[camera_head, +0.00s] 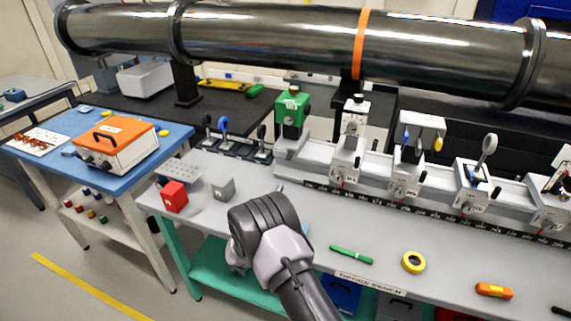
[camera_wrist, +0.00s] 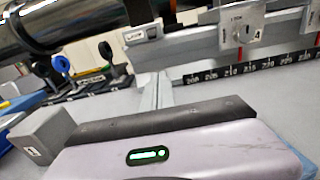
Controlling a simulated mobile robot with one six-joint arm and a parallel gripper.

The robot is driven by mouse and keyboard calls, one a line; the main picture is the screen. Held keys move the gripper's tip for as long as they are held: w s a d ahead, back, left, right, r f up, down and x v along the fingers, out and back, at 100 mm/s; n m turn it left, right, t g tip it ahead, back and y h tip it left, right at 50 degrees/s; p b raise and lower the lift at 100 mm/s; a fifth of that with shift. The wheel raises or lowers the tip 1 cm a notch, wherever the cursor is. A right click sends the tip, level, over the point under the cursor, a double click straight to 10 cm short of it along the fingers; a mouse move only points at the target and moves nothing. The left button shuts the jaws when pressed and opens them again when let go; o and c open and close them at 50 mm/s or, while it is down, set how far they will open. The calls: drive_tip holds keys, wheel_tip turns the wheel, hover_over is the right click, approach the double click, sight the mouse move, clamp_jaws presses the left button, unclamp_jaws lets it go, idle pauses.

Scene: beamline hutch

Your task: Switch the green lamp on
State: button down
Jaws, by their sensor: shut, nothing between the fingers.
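The green lamp (camera_head: 291,114) is a green box-shaped housing at the left end of the long optical rail on the bench. A small dark knob shows on its top; I cannot tell the switch's state. The lamp's green housing is out of the wrist view. My gripper (camera_head: 280,188) is mostly hidden behind my wrist in the head view, with only its tip showing, in front of and below the lamp. In the wrist view my gripper's fingers (camera_wrist: 155,90) are together and empty, pointing toward the rail's end and apart from the lamp.
A grey cube (camera_head: 223,188) and a red cube (camera_head: 173,196) sit left of my gripper. Optics on posts (camera_head: 223,127) stand left of the lamp. Carriers line the rail (camera_head: 375,190) rightward. A green pen (camera_head: 351,255) and yellow tape (camera_head: 413,262) lie in front. A large pipe (camera_head: 290,40) runs above.

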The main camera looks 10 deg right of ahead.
sight(289, 156)
drive_tip(key=shift+w+f, duration=0.1)
drive_tip(key=b+x, duration=0.4)
drive_tip(key=x, duration=0.5)
drive_tip(key=shift+w+d+f, duration=0.15)
drive_tip(key=shift+w+d, duration=0.05)
drive_tip(key=shift+w, duration=0.05)
drive_tip(key=r, duration=0.2)
drive_tip(key=s+r, duration=0.1)
drive_tip(key=r, duration=0.1)
drive_tip(key=shift+a+r, duration=0.1)
drive_tip(key=shift+a, duration=0.2)
drive_tip(key=shift+s+r+g+y+p, duration=0.1)
drive_tip(key=shift+r+g+y+p, duration=0.3)
drive_tip(key=shift+g+p, duration=0.55)
